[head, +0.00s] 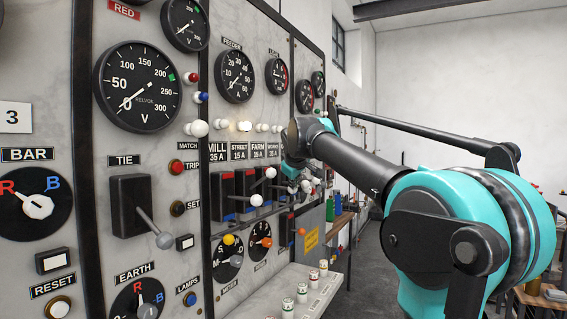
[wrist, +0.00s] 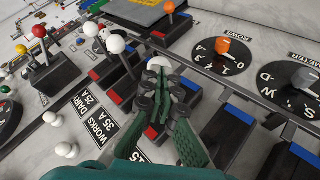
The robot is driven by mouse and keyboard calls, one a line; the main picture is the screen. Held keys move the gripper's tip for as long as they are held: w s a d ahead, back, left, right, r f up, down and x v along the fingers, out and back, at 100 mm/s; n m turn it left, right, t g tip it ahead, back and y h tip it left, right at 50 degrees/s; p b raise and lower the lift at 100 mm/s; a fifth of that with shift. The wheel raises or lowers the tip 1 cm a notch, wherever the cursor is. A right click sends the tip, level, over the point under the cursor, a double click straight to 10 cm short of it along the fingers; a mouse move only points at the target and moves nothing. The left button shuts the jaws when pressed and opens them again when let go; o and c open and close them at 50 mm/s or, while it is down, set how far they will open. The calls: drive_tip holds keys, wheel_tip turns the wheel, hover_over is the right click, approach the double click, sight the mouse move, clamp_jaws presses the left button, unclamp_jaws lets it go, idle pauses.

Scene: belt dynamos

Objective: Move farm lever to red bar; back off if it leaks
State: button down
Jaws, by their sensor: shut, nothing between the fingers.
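The FARM 15 A label (head: 258,151) is on the marble switchboard in the head view, with a black switch block below it. In the wrist view, the block nearest my gripper shows a red bar (wrist: 151,132) on the side by a label ending in 15. A white lever knob (wrist: 158,64) shows just beyond my fingertips; it appears to be this block's lever, partly hidden by them. My gripper (wrist: 163,98) is shut and empty, in front of the block. I cannot tell whether it touches the lever. In the head view my gripper (head: 297,168) is small and partly hidden.
Neighbouring levers with white knobs (wrist: 115,45) and the WORKS label (wrist: 97,133) are close by. An orange rotary knob (wrist: 229,46) stands to the right. The EARTH selector (head: 138,299) and a bright round lamp (head: 245,126) are on the board. A shelf (head: 280,292) juts out below.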

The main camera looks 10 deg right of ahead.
drive_tip(key=shift+r, duration=0.2)
drive_tip(key=shift+r, duration=0.65)
